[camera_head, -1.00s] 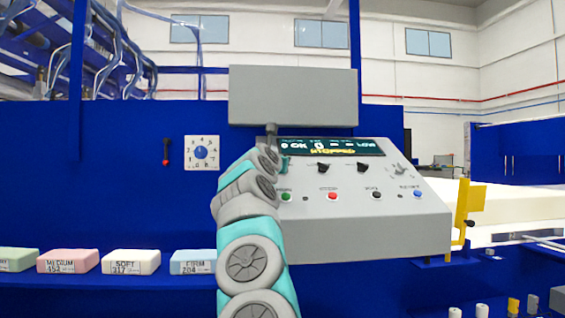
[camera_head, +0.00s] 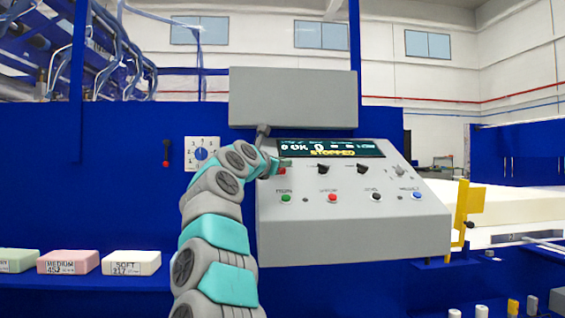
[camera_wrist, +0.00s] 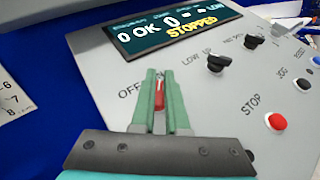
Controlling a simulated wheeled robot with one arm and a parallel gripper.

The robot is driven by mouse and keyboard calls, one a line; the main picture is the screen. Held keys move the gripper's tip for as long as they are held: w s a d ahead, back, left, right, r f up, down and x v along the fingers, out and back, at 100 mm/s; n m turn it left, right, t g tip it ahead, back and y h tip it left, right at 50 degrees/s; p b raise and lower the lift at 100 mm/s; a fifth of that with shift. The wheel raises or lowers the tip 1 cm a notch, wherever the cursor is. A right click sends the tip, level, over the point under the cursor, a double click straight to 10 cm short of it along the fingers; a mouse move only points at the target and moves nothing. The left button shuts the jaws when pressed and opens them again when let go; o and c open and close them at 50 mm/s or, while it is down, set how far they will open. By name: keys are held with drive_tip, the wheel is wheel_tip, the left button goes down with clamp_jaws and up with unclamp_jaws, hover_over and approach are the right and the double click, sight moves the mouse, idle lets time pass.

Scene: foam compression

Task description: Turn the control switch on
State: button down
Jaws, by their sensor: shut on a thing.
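The grey control panel (camera_head: 350,225) stands in front of me. My gripper (camera_head: 280,165) is at its upper left, just below the display (camera_head: 330,148). In the wrist view my gripper (camera_wrist: 160,88) has its green fingers closed around a small red switch (camera_wrist: 160,98), beside the label "OFF". The display (camera_wrist: 170,25) reads "STOPPED" in the wrist view.
Two black knobs (camera_head: 322,168) (camera_head: 362,168) sit right of my gripper. Below are a green button (camera_head: 286,198), a red stop button (camera_head: 332,197), a black button (camera_head: 376,196) and a blue button (camera_head: 417,195). Foam blocks (camera_head: 131,263) lie on a ledge at left.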

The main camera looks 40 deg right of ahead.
drive_tip(key=shift+d+f+g, duration=0.3)
drive_tip(key=shift+f, duration=0.1)
drive_tip(key=shift+w+f+m, duration=0.1)
drive_tip(key=shift+f+m, duration=0.2)
drive_tip(key=shift+m, duration=0.1)
drive_tip(key=shift+w+f, duration=0.1)
drive_tip(key=shift+f, duration=0.1)
drive_tip(key=c, duration=1.1)
unclamp_jaws()
drive_tip(key=shift+r, duration=0.1)
drive_tip(key=shift+o, duration=0.9)
drive_tip(key=shift+w, duration=0.1)
